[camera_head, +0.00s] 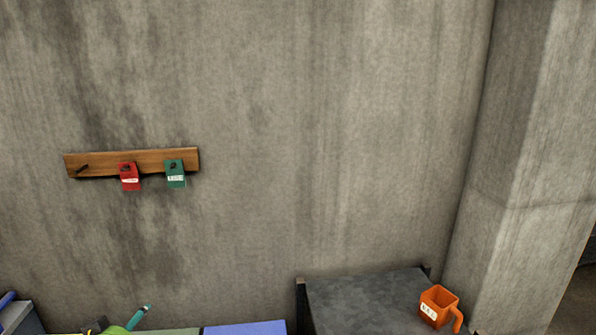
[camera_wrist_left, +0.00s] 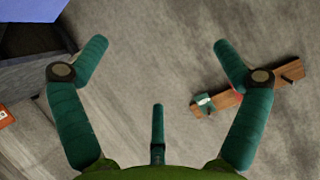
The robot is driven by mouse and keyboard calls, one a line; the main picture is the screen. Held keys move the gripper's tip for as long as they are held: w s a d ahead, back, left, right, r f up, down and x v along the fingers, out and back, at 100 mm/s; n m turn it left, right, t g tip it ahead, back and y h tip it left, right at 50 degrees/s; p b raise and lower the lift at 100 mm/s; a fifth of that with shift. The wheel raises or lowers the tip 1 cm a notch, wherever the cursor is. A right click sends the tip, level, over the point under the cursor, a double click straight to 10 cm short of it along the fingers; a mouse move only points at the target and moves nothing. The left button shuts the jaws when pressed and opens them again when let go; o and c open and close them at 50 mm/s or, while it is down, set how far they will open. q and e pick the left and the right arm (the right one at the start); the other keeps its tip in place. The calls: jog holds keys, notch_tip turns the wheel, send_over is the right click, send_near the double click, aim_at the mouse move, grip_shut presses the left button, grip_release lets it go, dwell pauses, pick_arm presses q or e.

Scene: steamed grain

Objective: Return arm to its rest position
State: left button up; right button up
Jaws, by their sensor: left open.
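My left gripper (camera_wrist_left: 161,44) shows in the left wrist view with its teal fingers spread wide apart and nothing between them. The green palm is at the bottom of that view. In the head view, part of the green hand (camera_head: 126,327) with one teal finger shows at the bottom left edge, below the wall rack; the rest is cut off. My right gripper is in neither view.
A wooden peg rack (camera_head: 150,160) on the concrete wall holds a red tag (camera_head: 129,177) and a green tag (camera_head: 175,174). An orange mug (camera_head: 437,306) stands on a dark grey surface (camera_head: 365,300). A blue surface (camera_head: 245,328) lies left of it.

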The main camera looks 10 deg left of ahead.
pick_arm(q)
jog(key=s+d+f+m+g+h, duration=0.1)
jog(key=s+d+f+g+h, duration=0.15)
jog(key=s+d+f, duration=0.4)
jog(key=s+d+f+m+g+h, duration=0.1)
jog(key=s+d+f+m+g, duration=0.15)
jog(key=s+d, duration=0.65)
jog(key=s+d+f+m+g+h, duration=0.1)
jog(key=s+d+f+g, duration=0.2)
jog(key=s+d+f, duration=0.4)
jog(key=s+f+g+b, duration=0.1)
jog(key=s+f+b, duration=0.1)
jog(key=f, duration=1.1)
jog(key=s+f+g+b, duration=0.1)
jog(key=s+f+b, duration=0.1)
jog(key=f, duration=1.2)
jog(key=s+a+f+g+b, duration=0.1)
jog(key=s+a+f+b, duration=0.1)
jog(key=s+f, duration=1.3)
jog(key=shift+f+b, duration=0.9)
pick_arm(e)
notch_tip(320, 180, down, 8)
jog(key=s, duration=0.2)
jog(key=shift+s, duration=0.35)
